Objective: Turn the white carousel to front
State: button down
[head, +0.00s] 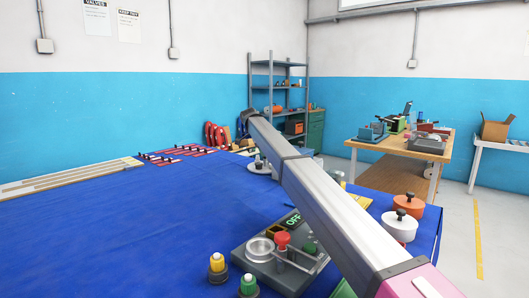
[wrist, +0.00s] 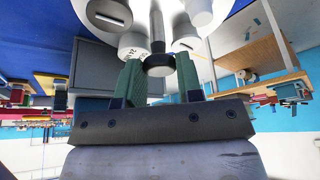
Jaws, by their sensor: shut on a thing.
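The white carousel (wrist: 140,14) fills the top of the wrist view, upside down there. It has a white disc, several pale cylinders, and a grey centre post with a black knob (wrist: 159,65). My gripper (wrist: 159,62) has its green fingers on either side of this knob and is shut on it. In the head view a white disc with a small post (head: 257,168), apparently the carousel, stands near the far right of the blue table, partly behind my arm. The fingers cannot be made out in the head view.
The blue-covered table (head: 120,225) is mostly bare in front. A control panel (head: 265,250) with a red knob, yellow and green buttons, and white (head: 400,228) and orange (head: 408,204) lidded pots stand near my arm. Red boards (head: 165,157) lie at the back. A wooden workbench (head: 400,148) stands right.

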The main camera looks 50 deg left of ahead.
jog(key=c, duration=0.8)
grip_release()
jog(key=v, duration=1)
jog(key=shift+s+r, duration=0.15)
jog(key=shift+r, duration=0.2)
